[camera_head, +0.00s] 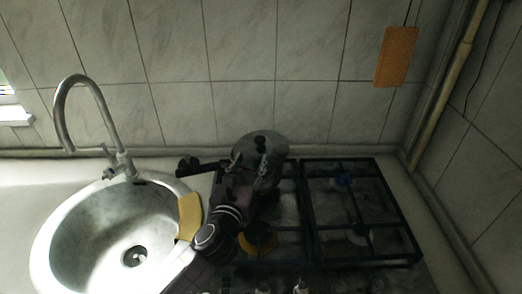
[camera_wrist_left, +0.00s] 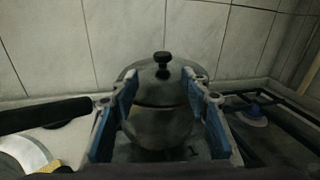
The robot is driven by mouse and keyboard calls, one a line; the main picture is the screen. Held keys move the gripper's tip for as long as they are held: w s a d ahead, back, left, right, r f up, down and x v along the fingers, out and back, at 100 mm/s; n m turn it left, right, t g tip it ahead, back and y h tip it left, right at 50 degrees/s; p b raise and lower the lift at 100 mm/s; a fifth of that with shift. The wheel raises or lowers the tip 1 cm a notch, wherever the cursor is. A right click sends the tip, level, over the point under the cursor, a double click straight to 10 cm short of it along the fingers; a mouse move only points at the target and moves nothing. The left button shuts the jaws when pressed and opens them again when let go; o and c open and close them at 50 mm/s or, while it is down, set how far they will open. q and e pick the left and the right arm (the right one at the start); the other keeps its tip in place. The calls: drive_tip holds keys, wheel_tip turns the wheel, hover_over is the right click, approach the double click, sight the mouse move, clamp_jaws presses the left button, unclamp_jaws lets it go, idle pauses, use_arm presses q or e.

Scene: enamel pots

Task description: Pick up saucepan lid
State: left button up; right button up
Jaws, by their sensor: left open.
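The saucepan lid (camera_head: 270,142) is a grey metal disc with a dark knob on top, at the back left of the stove. In the left wrist view the lid (camera_wrist_left: 145,92) sits on a metal saucepan (camera_wrist_left: 160,128), with its black knob upright. The saucepan's long black handle (camera_wrist_left: 45,115) points left. My left gripper (camera_head: 245,165) is open in front of the pan. In the left wrist view its blue-padded fingers (camera_wrist_left: 165,118) stand apart on either side of the pan's image, with nothing gripped. I cannot tell the exact gap to the lid. My right gripper is not seen.
A black-grated stove (camera_head: 390,245) extends right of the pan. A round sink (camera_head: 75,235) with a tall faucet (camera_head: 72,85) is at left, with a yellow object (camera_head: 189,214) at its edge. A tiled wall (camera_head: 180,60) stands close behind. An orange board (camera_head: 396,56) hangs there.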

sight(257, 143)
use_arm(q)
drive_tip(key=shift+w+d+r+m, duration=0.2)
drive_tip(key=shift+w+d+m, duration=0.1)
drive_tip(key=shift+m, duration=0.2)
drive_tip(key=shift+w+d+r+h, duration=0.1)
drive_tip(key=shift+w+r+h, duration=0.1)
drive_tip(key=shift+h, duration=0.2)
drive_tip(key=shift+x, duration=1)
drive_tip(key=x, duration=0.1)
drive_tip(key=p+x, duration=0.1)
drive_tip(key=x, duration=0.1)
drive_tip(key=shift+w+a+r, duration=0.1)
drive_tip(key=shift+w+a, duration=0.2)
drive_tip(key=shift+w, duration=0.15)
drive_tip(key=shift+w+d, duration=0.2)
drive_tip(key=shift+w, duration=0.5)
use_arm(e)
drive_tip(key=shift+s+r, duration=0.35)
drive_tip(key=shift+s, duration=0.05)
use_arm(q)
clamp_jaws()
